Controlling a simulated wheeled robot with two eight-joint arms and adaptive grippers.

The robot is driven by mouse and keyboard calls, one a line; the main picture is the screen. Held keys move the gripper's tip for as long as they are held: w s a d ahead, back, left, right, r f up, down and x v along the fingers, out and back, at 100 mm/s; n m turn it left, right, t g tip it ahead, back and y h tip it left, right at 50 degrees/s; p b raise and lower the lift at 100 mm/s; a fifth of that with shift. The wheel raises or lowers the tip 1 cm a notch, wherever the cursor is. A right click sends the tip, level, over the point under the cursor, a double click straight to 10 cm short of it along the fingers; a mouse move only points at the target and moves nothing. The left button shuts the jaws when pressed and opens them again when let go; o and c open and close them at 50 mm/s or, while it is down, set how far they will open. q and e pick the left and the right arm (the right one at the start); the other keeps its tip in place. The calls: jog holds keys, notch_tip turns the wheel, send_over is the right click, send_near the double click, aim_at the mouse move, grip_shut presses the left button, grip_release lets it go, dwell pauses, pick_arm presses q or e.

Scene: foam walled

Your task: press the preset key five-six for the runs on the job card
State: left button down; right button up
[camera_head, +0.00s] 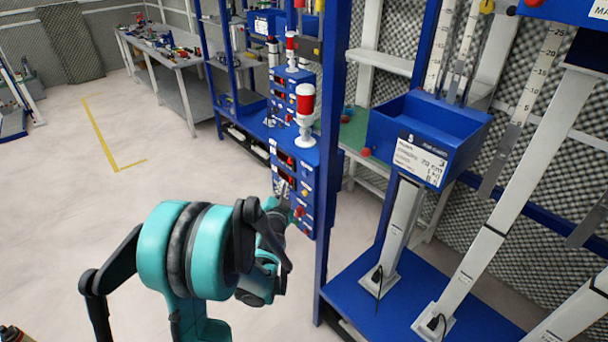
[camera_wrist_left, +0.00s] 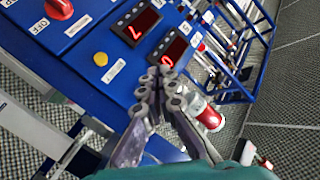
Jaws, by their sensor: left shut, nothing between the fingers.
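A column of blue control boxes (camera_head: 292,170) with red displays stands in the middle of the head view. In the left wrist view a blue panel (camera_wrist_left: 98,55) fills the upper left. It carries two red-lit displays (camera_wrist_left: 137,27), a yellow button (camera_wrist_left: 100,59), a red knob (camera_wrist_left: 59,9) by an OFF label, and white labels too small to read. I cannot tell which key is five-six. My left gripper (camera_head: 284,188) is at the front of the boxes; in its wrist view the fingertips (camera_wrist_left: 166,78) are together, empty, near the lower display. Contact is unclear. My right gripper is out of view.
A blue bin (camera_head: 455,118) bears a white printed card (camera_head: 420,158). A blue rack post (camera_head: 328,130) rises just right of the boxes. Floor on the left is clear, with yellow tape (camera_head: 98,135).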

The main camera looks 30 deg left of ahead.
aim_at(305, 174)
pick_arm(q)
jog(key=shift+w+d, duration=0.35)
jog(key=shift+w, duration=0.5)
jog(key=shift+w+d, duration=0.35)
jog(key=shift+w, duration=0.45)
jog(key=shift+w+d, duration=0.35)
jog(key=shift+w, duration=0.5)
jog(key=shift+w+d, duration=0.15)
jog(key=shift+w, duration=0.2)
jog(key=shift+w+d, duration=0.2)
jog(key=shift+w, duration=0.25)
jog(key=shift+s, duration=0.1)
dwell(0.3)
jog(key=shift+s+a+b, duration=0.35)
jog(key=shift+s+b, duration=0.05)
jog(key=shift+s, duration=0.35)
